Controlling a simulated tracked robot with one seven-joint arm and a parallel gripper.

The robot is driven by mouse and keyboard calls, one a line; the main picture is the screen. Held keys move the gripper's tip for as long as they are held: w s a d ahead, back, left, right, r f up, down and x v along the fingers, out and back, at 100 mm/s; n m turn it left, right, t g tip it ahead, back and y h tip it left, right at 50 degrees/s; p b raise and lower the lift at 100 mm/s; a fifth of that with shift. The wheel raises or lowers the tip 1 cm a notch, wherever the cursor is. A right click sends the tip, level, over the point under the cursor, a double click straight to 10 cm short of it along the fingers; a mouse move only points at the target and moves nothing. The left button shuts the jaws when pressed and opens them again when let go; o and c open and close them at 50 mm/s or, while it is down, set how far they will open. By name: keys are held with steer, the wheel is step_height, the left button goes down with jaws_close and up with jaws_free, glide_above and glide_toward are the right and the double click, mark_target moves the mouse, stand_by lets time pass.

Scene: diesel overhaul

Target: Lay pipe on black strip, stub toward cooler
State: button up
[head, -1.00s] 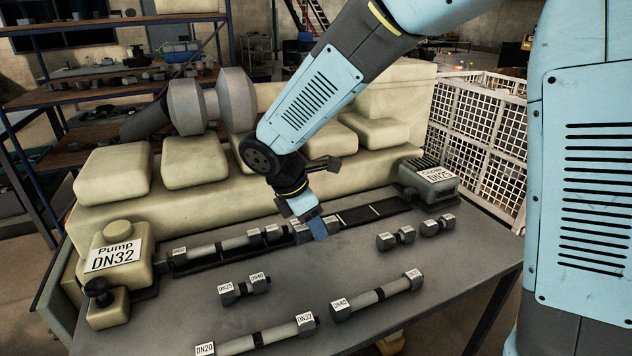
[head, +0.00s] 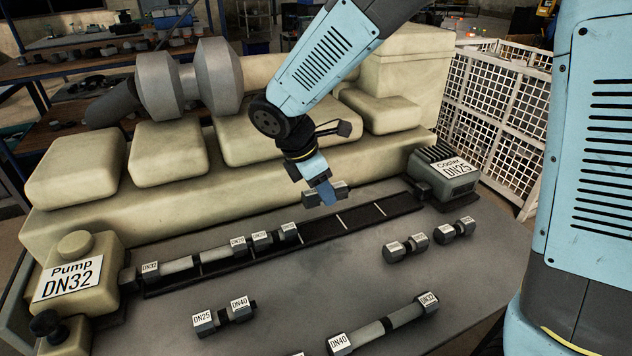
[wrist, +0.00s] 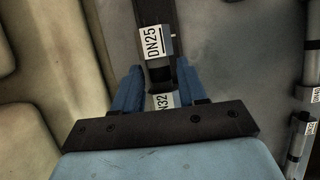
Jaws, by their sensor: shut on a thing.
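My gripper (head: 326,192) is shut on a short pipe (head: 311,199) with grey ends. In the wrist view the same pipe (wrist: 157,45) shows a DN25 label on its far end and a partly hidden label ending in N32 between the fingers. It hangs over the black strip (head: 375,213), roughly along it, with the DN25 end toward the cooler (head: 447,178). The cooler, labelled DN25, stands at the strip's right end. The pump (head: 75,280), labelled DN32, stands at its left end. Contact between pipe and strip cannot be told.
A long pipe (head: 180,265) and a short pipe (head: 275,240) lie on the strip's left part. The strip is bare from there to the cooler. Loose pipes (head: 225,317), (head: 405,249), (head: 454,231), (head: 385,325) lie on the table in front. The cream engine (head: 200,200) rises behind.

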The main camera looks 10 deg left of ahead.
steer(key=shift+s+a, duration=0.3)
steer(key=shift+a, duration=0.05)
steer(key=shift+f, duration=0.15)
steer(key=shift+f, duration=3.55)
steer(key=shift+f, duration=0.25)
steer(key=o, duration=1.3)
steer(key=v, duration=1.3)
steer(key=shift+s+a+r, duration=0.15)
steer(key=shift+a+r, duration=0.05)
steer(key=shift+r, duration=0.1)
